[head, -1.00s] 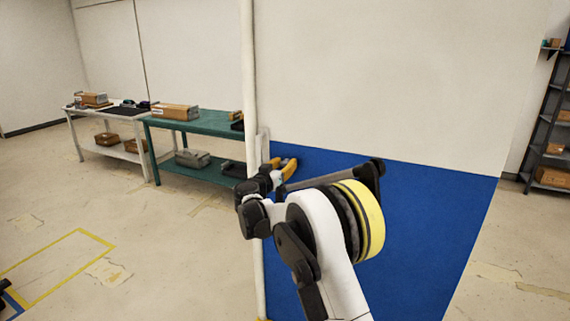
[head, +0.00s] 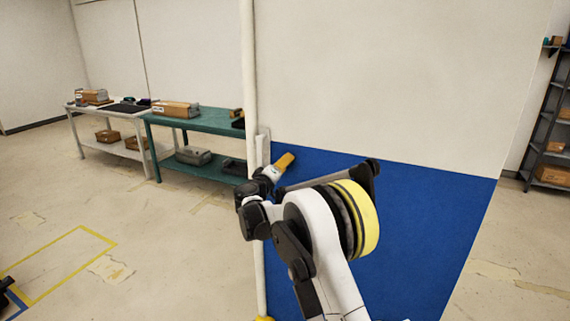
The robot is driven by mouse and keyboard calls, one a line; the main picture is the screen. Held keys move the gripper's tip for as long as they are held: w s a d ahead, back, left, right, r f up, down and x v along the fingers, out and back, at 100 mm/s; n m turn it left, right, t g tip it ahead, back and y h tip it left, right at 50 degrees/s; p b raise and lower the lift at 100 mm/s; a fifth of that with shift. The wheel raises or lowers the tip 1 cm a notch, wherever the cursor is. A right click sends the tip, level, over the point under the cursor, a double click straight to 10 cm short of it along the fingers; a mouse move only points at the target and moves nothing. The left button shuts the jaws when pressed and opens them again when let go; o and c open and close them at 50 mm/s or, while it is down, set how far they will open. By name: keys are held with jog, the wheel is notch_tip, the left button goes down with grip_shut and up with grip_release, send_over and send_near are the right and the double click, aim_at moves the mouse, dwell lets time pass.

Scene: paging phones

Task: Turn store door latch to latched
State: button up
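A tall white post (head: 251,70) runs down the middle of the head view. A small pale upright piece (head: 264,146) sits against it at about table height; I cannot tell whether it is the store door latch. No latch can be clearly made out. My arm reaches up from the bottom, and its far end is by the post. My gripper (head: 285,160), seemingly the orange-yellow part at that end, is small and partly hidden by my wrist. It appears close to the pale piece; contact and finger opening cannot be made out.
A green table (head: 215,120) and a white table (head: 88,111) hold boxes at the left. A dark shelf (head: 550,120) stands at the far right. The left floor is mostly open.

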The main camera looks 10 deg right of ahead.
jog(key=n, duration=0.6)
jog(key=shift+n, duration=0.3)
dwell(0.4)
jog(key=o, duration=1.2)
jog(key=shift+f, duration=0.1)
jog(key=shift+c, duration=0.2)
jog(key=v, duration=1.2)
